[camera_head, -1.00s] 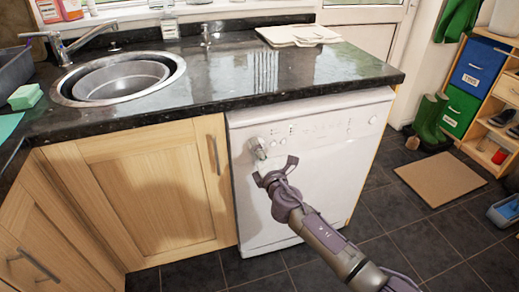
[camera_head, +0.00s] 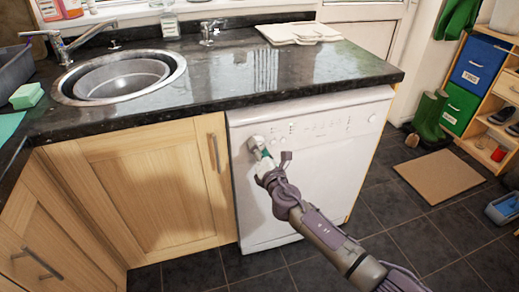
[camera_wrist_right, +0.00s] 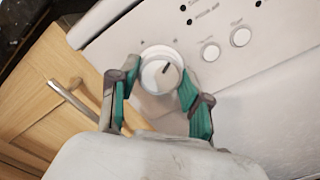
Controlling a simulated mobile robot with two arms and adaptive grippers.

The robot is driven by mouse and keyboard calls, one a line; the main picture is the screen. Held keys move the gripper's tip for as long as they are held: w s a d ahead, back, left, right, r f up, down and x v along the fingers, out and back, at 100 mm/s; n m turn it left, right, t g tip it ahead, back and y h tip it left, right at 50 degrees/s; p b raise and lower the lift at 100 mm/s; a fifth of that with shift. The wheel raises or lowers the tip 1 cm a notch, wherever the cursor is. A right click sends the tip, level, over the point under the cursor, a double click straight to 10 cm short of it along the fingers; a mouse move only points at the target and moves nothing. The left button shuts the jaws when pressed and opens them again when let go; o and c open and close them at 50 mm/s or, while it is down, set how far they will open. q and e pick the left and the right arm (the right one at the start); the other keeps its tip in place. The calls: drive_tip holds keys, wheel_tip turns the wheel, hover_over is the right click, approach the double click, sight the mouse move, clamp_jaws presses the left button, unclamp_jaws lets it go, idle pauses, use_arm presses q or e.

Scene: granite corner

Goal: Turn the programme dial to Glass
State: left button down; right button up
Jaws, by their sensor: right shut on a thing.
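The white dishwasher (camera_head: 325,165) stands under the dark worktop, with its control panel along the top of its front. The round white programme dial (camera_head: 255,142) is at the panel's left end. In the right wrist view the dial (camera_wrist_right: 158,78) has a dark pointer line running toward its upper right edge. My right gripper (camera_head: 262,153) is at the dial; its green-padded fingers (camera_wrist_right: 156,84) are shut on the dial from both sides. The marks around the dial are too small to read. My left gripper is out of view.
Two round buttons (camera_wrist_right: 241,37) and small indicator lights are right of the dial. A wooden cupboard door (camera_head: 140,195) with a metal handle (camera_head: 214,153) is on the left. The worktop (camera_head: 260,75) overhangs the panel. The tiled floor (camera_head: 400,220) in front is mostly clear.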

drive_tip(key=shift+f, duration=0.1)
drive_tip(key=o, duration=1.2)
drive_tip(key=shift+c, duration=0.2)
drive_tip(key=shift+s, duration=0.1)
drive_tip(key=v, duration=1.1)
drive_tip(key=shift+s, duration=0.35)
drive_tip(key=shift+d, duration=0.1)
